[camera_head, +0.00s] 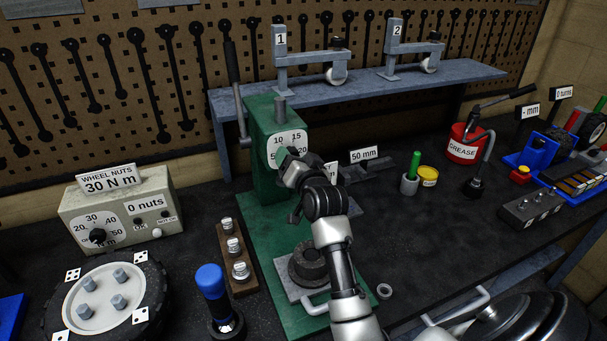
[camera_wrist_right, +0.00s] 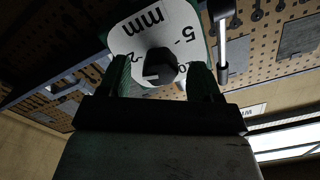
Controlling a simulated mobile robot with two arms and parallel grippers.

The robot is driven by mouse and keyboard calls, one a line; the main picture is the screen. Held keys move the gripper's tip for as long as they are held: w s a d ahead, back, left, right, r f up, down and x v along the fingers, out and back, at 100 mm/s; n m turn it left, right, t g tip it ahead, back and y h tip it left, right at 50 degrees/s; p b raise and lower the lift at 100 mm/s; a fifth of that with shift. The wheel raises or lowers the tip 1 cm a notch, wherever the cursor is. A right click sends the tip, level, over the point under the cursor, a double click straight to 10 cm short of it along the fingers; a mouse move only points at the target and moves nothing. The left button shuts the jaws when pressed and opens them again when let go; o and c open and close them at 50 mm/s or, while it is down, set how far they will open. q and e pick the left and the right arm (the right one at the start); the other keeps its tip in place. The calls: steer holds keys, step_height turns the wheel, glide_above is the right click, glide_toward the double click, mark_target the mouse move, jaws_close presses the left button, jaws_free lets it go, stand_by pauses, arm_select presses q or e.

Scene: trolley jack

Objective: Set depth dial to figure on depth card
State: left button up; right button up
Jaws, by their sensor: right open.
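The depth dial is a white plate (camera_head: 287,142) with 5, 10, 15 and 20 on the green press column (camera_head: 262,118). In the right wrist view its plate (camera_wrist_right: 150,27) appears inverted, with "mm" and a black knob (camera_wrist_right: 161,65). My right gripper (camera_head: 284,160) is at the dial and hides its lower part and knob in the head view. In the wrist view the open fingers (camera_wrist_right: 160,76) stand either side of the knob; contact cannot be told. A card (camera_head: 330,171) behind my wrist is mostly hidden and its figure is unreadable. My left gripper is out of view.
A "50 mm" card (camera_head: 364,154) stands right of the press. The torque box (camera_head: 120,213), wheel hub (camera_head: 108,299) and blue-handled tool (camera_head: 212,284) are at left. A green-handled tool (camera_head: 412,168) and grease pot (camera_head: 464,147) are at right.

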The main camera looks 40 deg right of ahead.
steer(key=b+v, duration=0.2)
steer(key=v, duration=0.7)
steer(key=shift+a, duration=0.1)
steer(key=s+a+f+n+g+y, duration=0.3)
steer(key=s+a+f+n+g, duration=0.3)
steer(key=f, duration=0.6)
steer(key=s+a+f+n+g, duration=0.2)
steer(key=s+a+f+g, duration=0.15)
steer(key=s, duration=0.35)
steer(key=s+a+f+n+g+y, duration=0.1)
steer(key=s+a+f+g, duration=0.1)
steer(key=s+f, duration=0.3)
steer(key=s+a+f+n+g, duration=0.2)
steer(key=s+a+f+g, duration=0.1)
steer(key=s, duration=0.5)
step_height(320, 180, down, 29)
steer(key=s+b, duration=0.1)
steer(key=b, duration=0.3)
steer(key=s+d+f+g+b, duration=0.2)
steer(key=s+d+f, duration=0.1)
steer(key=s+f, duration=1.3)
steer(key=shift+f, duration=0.85)
